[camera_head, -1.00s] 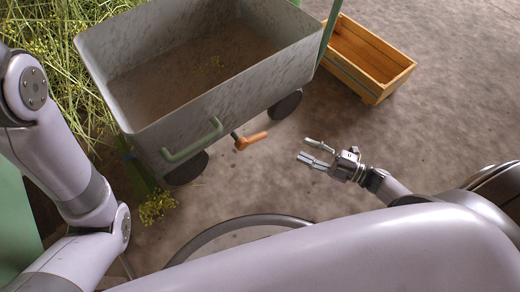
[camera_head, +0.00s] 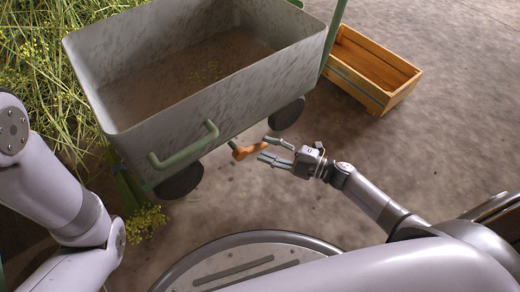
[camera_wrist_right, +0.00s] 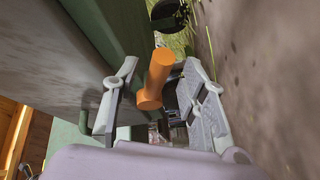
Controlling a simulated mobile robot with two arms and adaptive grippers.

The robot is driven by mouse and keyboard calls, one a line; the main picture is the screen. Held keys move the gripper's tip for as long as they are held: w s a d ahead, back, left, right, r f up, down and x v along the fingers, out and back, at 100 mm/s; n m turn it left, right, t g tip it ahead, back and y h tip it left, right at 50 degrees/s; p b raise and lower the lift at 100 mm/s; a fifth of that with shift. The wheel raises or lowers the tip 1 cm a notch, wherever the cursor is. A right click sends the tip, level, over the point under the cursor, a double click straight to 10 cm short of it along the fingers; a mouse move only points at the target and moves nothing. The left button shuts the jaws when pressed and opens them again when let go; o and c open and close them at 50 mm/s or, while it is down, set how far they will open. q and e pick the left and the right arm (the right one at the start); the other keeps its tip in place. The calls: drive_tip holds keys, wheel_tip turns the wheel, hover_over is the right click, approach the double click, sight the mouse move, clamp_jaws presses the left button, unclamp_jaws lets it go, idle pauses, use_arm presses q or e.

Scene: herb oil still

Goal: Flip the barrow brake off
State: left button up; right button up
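The barrow (camera_head: 190,80) is a grey metal tub with a green handle (camera_head: 184,147) on its near side. The orange brake lever (camera_head: 249,149) sticks out low beside the handle, toward my right gripper. My right gripper (camera_head: 270,149) is open, with its fingertips at the lever's end. In the right wrist view the orange lever (camera_wrist_right: 155,80) lies between the two open fingers (camera_wrist_right: 160,100). I cannot tell whether either finger touches it. My left arm shows at the left of the head view, but its gripper is out of view.
A wooden crate (camera_head: 356,75) stands on the floor right of the barrow. Cut yellow-flowered herbs (camera_head: 40,70) are heaped at the left. Dark wheels (camera_head: 180,181) sit under the tub. The floor (camera_head: 440,130) at the right is clear.

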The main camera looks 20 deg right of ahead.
sight(264, 148)
drive_tip(key=shift+b+x, duration=0.5)
drive_tip(key=shift+x, duration=1.15)
clamp_jaws()
